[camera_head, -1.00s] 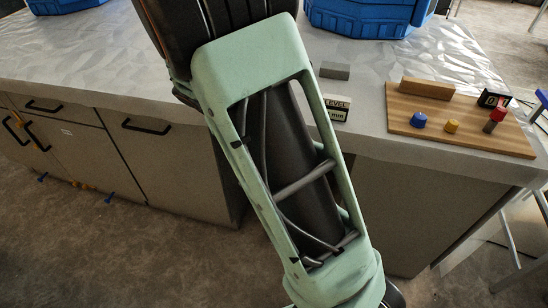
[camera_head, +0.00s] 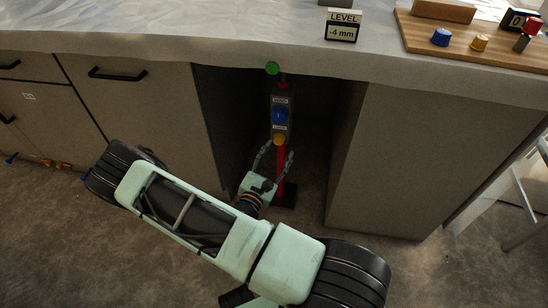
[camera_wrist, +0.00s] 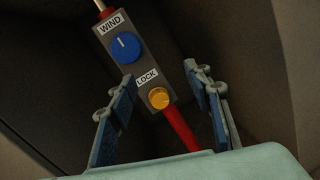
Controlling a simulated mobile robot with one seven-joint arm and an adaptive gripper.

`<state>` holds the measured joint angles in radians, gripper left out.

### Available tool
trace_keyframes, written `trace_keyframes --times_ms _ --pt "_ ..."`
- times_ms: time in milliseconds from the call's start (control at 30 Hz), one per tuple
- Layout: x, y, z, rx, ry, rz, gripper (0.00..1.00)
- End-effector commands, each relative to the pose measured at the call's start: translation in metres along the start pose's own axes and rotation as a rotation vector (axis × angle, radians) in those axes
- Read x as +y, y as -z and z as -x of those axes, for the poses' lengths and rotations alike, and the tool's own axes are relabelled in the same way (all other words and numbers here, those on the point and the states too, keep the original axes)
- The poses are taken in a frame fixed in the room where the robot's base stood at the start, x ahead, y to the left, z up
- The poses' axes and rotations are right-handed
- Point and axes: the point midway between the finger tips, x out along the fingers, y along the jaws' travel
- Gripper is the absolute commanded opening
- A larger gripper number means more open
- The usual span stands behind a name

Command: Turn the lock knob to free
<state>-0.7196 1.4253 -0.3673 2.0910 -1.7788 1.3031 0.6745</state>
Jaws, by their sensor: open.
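The lock knob (camera_wrist: 158,98) is small, round and yellow, below a LOCK label on a grey panel (camera_wrist: 150,68). It also shows in the head view (camera_head: 279,139), under the counter. A larger blue knob (camera_wrist: 125,46) sits above it, below a WIND label. My gripper (camera_wrist: 164,112) is open, with one finger on each side of the lock knob in the wrist picture. The fingers (camera_head: 273,158) also show in the head view, just below and around the knob. I cannot tell whether they touch it. The lock knob's exact setting is unclear.
The panel stands on a red post (camera_head: 281,163) in a dark recess between cabinets (camera_head: 385,150). A green ball (camera_head: 272,68) tops it near the counter edge. A LEVEL display (camera_head: 342,26) on the counter reads -4 mm. A wooden board (camera_head: 480,45) with knobs lies to the right.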

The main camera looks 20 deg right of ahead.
Motion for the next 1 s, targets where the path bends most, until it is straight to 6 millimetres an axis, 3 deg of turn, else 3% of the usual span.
trace_keyframes --times_ms 33,100,267,467,800,1000 --pt "-0.006 0.028 0.004 0.016 -0.054 0.056 0.46" --pt "-0.007 0.048 0.008 0.037 -0.118 0.109 0.46" --pt "-0.009 0.073 0.015 0.069 -0.199 0.175 0.46" --pt "-0.006 0.079 0.002 0.074 -0.214 0.183 0.46" --pt "0.005 0.085 -0.059 0.073 -0.210 0.182 0.46" --pt "0.011 0.086 -0.083 0.073 -0.210 0.182 0.46"
